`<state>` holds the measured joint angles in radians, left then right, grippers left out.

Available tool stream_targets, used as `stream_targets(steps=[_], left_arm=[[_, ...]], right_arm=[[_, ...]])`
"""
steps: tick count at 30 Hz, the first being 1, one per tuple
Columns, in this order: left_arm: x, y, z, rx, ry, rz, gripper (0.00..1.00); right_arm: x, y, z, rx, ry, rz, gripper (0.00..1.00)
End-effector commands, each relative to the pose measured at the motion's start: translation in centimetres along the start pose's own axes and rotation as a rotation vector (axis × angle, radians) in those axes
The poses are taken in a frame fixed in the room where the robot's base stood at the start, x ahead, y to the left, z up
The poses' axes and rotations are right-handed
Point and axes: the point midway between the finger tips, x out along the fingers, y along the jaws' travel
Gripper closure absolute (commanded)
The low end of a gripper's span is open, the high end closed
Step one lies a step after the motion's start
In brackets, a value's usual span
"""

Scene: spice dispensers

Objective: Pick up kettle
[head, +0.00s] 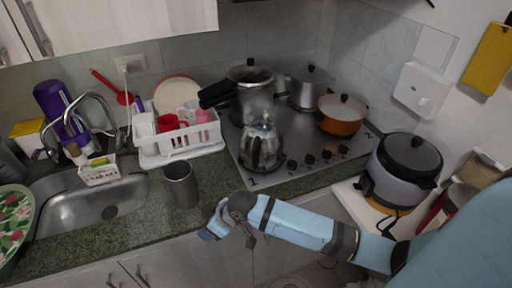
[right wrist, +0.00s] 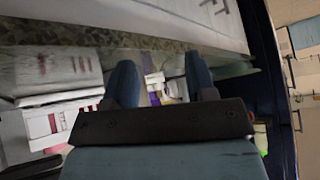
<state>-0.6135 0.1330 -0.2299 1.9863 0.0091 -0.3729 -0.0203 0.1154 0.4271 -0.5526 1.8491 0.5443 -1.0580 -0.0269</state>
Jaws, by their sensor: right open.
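The kettle (head: 262,150) is shiny metal and stands upright on the front left of the steel stove top in the head view. My right gripper (head: 212,230) is in front of the counter edge, below and left of the kettle and apart from it. In the right wrist view my right gripper (right wrist: 162,80) shows two blue fingers spread apart with no held object between them. I cannot make out the kettle in that view. My left gripper is not in view.
A pressure cooker (head: 250,95) stands close behind the kettle, with a lidded pot (head: 307,88) and an orange pan (head: 341,116) to the right. A grey cup (head: 181,185) and a white dish rack (head: 180,140) are left. A rice cooker (head: 403,168) stands far right.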

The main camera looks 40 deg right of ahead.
Motion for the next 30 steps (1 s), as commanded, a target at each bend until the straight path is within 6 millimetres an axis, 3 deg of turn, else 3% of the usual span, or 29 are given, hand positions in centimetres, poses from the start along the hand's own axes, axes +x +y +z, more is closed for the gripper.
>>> stream_targets(steps=[1, 8, 15, 21, 26, 30], left_arm=[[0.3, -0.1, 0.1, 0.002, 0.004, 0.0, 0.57], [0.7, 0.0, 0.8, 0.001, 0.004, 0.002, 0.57], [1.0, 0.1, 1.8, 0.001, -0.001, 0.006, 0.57], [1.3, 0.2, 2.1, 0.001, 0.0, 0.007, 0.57], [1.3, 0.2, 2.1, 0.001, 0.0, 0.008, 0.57], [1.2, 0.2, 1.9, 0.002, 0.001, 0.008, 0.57]], right_arm=[[-0.5, 1.6, -1.6, -0.035, -0.045, 0.0, 0.49], [-4.8, 7.5, -6.0, -0.131, -0.309, -0.002, 0.49], [-13.5, 14.4, -9.9, -0.16, -0.59, 0.045, 0.49], [-20.4, 17.8, -11.8, -0.141, -0.752, 0.069, 0.49], [-22.6, 18.7, -12.1, -0.129, -0.803, 0.072, 0.49], [-21.7, 19.0, -10.9, -0.127, -0.813, 0.071, 0.49]])
